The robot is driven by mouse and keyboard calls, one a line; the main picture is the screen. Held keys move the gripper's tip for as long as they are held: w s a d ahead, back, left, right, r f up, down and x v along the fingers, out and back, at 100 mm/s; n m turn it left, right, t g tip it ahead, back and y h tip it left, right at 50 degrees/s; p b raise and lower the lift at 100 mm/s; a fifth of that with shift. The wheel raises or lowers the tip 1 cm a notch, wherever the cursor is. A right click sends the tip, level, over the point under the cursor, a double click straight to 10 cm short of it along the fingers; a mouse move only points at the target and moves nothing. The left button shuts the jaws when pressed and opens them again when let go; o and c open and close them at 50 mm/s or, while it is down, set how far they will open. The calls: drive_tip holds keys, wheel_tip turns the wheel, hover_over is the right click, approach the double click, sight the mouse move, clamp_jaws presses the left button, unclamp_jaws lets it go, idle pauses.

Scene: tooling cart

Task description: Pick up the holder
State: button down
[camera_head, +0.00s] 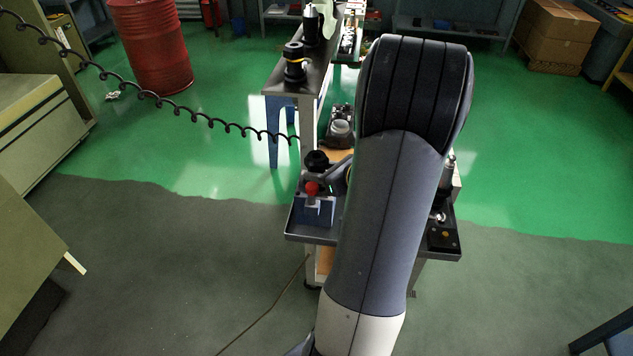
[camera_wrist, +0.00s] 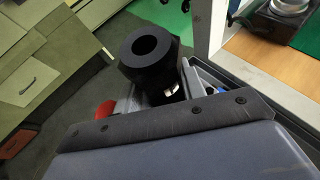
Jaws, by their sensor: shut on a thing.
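The holder is a black, thick-walled round piece with a hole in its top (camera_wrist: 150,52), seen from above in the wrist view. In the head view it shows as a small dark knob-like shape (camera_head: 316,159) above the cart's left front corner. My gripper (camera_wrist: 160,92) is shut on the holder below its wide black top, with grey fingers on either side. The lower part of the holder is mostly hidden by the gripper. In the head view my arm hides much of the gripper.
The cart tray (camera_head: 299,236) has a raised rim. A blue stand (camera_head: 315,212) and a red part (camera_head: 311,188) are close below the holder. A cart post (camera_wrist: 218,25) rises near the gripper. Dark tools (camera_head: 294,66) stand on a bench behind.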

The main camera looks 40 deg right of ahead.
drive_tip(key=shift+r, duration=0.2)
wheel_tip(320, 180, up, 18)
drive_tip(key=p, duration=0.2)
idle(0.4)
idle(0.3)
drive_tip(key=shift+w, duration=0.1)
idle(0.4)
